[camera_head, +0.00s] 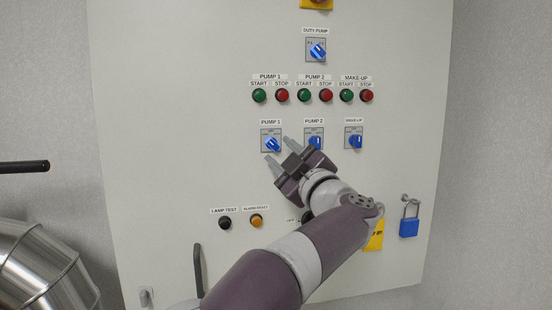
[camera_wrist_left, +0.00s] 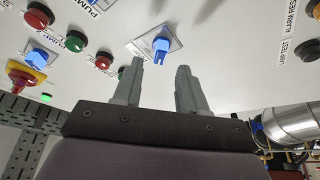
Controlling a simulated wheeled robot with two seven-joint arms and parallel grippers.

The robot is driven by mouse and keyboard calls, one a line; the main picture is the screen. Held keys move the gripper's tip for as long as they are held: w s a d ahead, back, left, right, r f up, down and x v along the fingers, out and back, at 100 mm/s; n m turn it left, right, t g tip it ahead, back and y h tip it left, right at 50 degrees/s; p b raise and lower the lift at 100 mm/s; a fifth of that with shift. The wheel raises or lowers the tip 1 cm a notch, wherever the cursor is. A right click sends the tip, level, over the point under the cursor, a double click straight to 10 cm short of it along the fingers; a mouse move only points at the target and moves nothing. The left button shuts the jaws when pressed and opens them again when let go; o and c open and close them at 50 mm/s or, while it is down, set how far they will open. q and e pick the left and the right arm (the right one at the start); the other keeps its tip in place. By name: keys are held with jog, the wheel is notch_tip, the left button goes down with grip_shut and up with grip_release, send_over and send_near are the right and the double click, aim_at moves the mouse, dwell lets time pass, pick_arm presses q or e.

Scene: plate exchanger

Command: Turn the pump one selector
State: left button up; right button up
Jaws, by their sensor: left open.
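The pump one selector (camera_head: 271,143) is a blue knob on a grey square plate, under the label PUMP 1 on the pale panel (camera_head: 180,130). Its blue handle is tilted in the head view. My left gripper (camera_head: 280,151) is open and empty, its two fingers pointing up and left towards this selector. In the left wrist view the gripper (camera_wrist_left: 160,72) shows both fingers apart, with a blue selector (camera_wrist_left: 161,43) beyond the tips, between and above them. I see no contact. My right gripper is not in view.
The make-up selector (camera_head: 354,140) is further right. Green and red buttons (camera_head: 282,95) sit above. The lamp test button (camera_head: 225,223) and orange alarm reset button (camera_head: 256,220) are below. A blue padlock (camera_head: 409,226) hangs at right.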

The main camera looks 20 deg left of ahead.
pick_arm(q)
jog(key=b+v, duration=0.3)
jog(key=v, duration=0.6)
jog(key=shift+b, duration=0.3)
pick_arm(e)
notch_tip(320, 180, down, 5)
pick_arm(q)
jog(key=shift+f, duration=0.1)
